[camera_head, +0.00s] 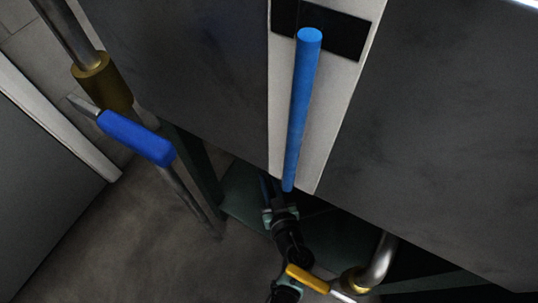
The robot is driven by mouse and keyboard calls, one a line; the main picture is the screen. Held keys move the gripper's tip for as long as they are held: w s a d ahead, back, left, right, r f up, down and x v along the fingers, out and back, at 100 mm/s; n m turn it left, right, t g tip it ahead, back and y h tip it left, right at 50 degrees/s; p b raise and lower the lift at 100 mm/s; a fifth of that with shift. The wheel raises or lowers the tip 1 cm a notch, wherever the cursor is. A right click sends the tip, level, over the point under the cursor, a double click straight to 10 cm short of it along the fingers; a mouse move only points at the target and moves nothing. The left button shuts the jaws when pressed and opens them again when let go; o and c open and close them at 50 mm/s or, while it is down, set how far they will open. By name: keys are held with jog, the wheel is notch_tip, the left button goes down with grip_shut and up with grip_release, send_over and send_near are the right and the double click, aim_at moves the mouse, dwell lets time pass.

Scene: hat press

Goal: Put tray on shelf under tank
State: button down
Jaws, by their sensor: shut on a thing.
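The tank (190,75) is a large dark grey box that fills the upper part of the view. Below its lower edge, a dark green shelf (240,200) shows in shadow. My gripper (272,204) reaches in under the tank's edge, just below the blue tube. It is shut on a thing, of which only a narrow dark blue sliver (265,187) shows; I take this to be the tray. The rest of that thing is hidden under the tank, and I cannot tell whether it touches the shelf.
A blue tube (302,110) stands on the tank's pale front strip. A blue-handled valve (135,137) on a brass pipe is at left. A yellow-handled valve (307,279) on a bent pipe sits close to my arm. Bare floor (130,240) lies lower left.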

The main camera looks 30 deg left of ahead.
jog(key=shift+w+f+b, duration=0.1)
jog(key=shift+f+b, duration=1.7)
jog(key=shift+b, duration=0.35)
jog(key=shift+r, duration=0.1)
jog(key=c, duration=0.8)
grip_release()
jog(key=p+v, duration=0.6)
jog(key=v, duration=0.5)
jog(key=shift+r+p, duration=0.15)
jog(key=shift+p, duration=0.15)
jog(key=shift+s+d, duration=0.3)
jog(key=shift+s, duration=0.2)
